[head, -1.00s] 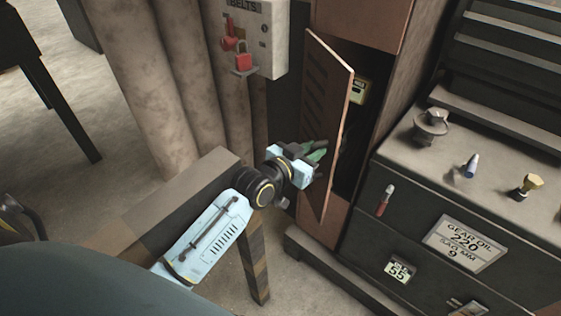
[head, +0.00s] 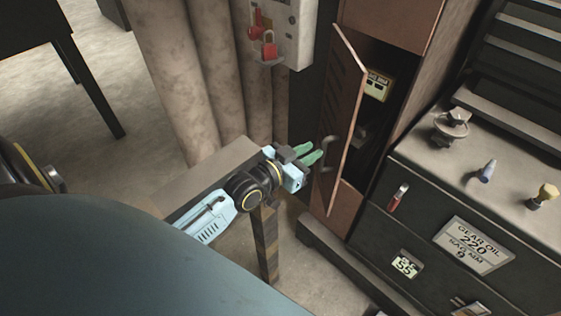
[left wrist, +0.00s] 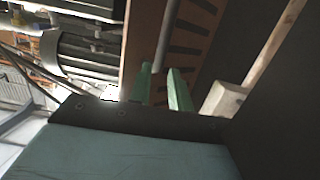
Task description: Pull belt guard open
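The belt guard (head: 343,115) is a copper-brown slotted door on a tall cabinet. It stands ajar, hinged at its left, showing the dark inside. Its grey curved handle (head: 329,152) sits on the outer face. My left gripper (head: 317,156) is just left of the handle, its green fingers apart and pointing at it. In the left wrist view the slotted guard (left wrist: 190,45) lies beyond the fingers (left wrist: 163,82). A grey bar, likely the handle (left wrist: 168,45), shows near the gap between the fingertips; contact cannot be told. My right gripper is not in view.
A yellow-green box (head: 378,85) is inside the cabinet. A dark drawer bench (head: 440,190) with small items stands right. A striped post and rail (head: 266,245) stand below my left gripper.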

